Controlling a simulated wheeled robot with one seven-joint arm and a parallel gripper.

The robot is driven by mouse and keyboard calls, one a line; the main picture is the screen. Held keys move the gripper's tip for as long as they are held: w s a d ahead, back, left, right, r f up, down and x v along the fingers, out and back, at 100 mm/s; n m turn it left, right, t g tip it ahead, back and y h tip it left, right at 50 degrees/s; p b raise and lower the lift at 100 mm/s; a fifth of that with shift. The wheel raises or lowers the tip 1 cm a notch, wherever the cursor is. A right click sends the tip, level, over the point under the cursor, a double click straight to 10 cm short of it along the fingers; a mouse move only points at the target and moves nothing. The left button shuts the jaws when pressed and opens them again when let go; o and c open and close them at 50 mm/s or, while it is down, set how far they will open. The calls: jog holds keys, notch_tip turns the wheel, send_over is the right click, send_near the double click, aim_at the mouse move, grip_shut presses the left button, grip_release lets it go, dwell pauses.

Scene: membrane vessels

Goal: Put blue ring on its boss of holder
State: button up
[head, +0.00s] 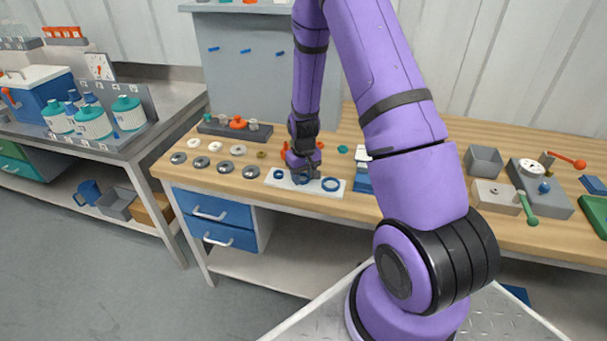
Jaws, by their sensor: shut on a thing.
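A white board (321,191) lies near the front edge of the wooden bench. My gripper (303,177) points down over the middle of the board, between these rings. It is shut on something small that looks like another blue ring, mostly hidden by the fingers. I cannot tell whether that piece touches the board. Which part is the holder with its boss is not clear in this view.
Metal discs (226,167) and pale rings stand in rows left of the board. A dark rack (235,131) with an orange knob is behind them. A grey box (484,161) and a grey fixture (541,188) are at the right. My arm hides the bench's middle.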

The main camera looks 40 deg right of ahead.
jog(key=o, duration=1)
jog(key=shift+c, duration=0.2)
notch_tip(320, 180, up, 11)
dwell(0.5)
